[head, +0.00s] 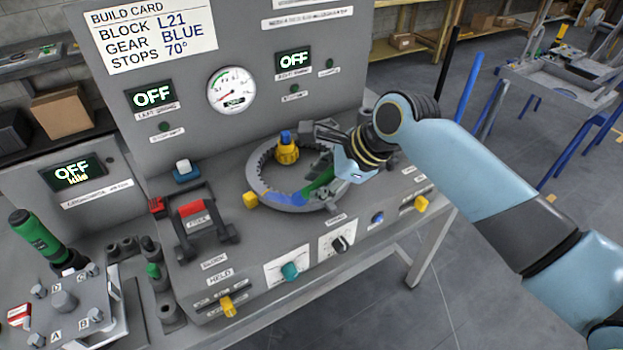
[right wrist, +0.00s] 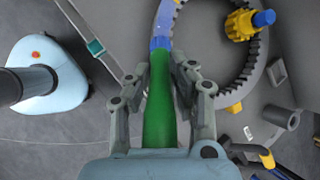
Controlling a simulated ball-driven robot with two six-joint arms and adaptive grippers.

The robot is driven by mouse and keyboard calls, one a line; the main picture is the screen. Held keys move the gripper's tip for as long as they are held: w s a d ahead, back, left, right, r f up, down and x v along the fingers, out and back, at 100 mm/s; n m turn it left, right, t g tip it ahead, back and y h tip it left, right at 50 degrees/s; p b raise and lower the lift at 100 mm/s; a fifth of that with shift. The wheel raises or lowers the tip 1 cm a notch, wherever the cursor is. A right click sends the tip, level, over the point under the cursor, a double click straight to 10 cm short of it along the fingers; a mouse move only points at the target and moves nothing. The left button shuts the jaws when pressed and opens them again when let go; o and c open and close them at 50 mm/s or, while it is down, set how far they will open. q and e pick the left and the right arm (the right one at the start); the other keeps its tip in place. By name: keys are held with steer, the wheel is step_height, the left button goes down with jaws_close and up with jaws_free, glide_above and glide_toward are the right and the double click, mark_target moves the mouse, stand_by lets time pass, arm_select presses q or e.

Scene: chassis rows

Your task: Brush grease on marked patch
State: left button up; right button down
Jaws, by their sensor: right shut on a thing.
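My right gripper (head: 335,165) reaches in from the right over a grey toothed ring (head: 257,178) on the sloping station. It is shut on a green brush handle (head: 321,184), which also shows between the fingers in the right wrist view (right wrist: 160,112). The handle points toward the front-left of the ring. A blue area (head: 286,198) lies there at the handle's far end; I cannot tell whether it is brush, marked patch or both. Bristle contact is not clear. A yellow gear with a blue top (head: 287,150) stands at the ring's back. My left gripper is out of view.
A red-gripped black handle frame (head: 193,212) stands left of the ring. A yellow block (head: 250,199) sits at the ring's edge. A green-handled tool (head: 38,238) stands at far left beside a grey plate fixture (head: 64,302). Knobs line the front panel.

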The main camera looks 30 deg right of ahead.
steer(key=shift+w+a, duration=2.45)
steer(key=shift+w, duration=0.1)
steer(key=shift+d, duration=0.1)
step_height(320, 180, up, 6)
step_height(320, 180, up, 3)
steer(key=shift+f, duration=0.1)
steer(key=shift+f+b, duration=0.9)
steer(key=shift+f, duration=2.85)
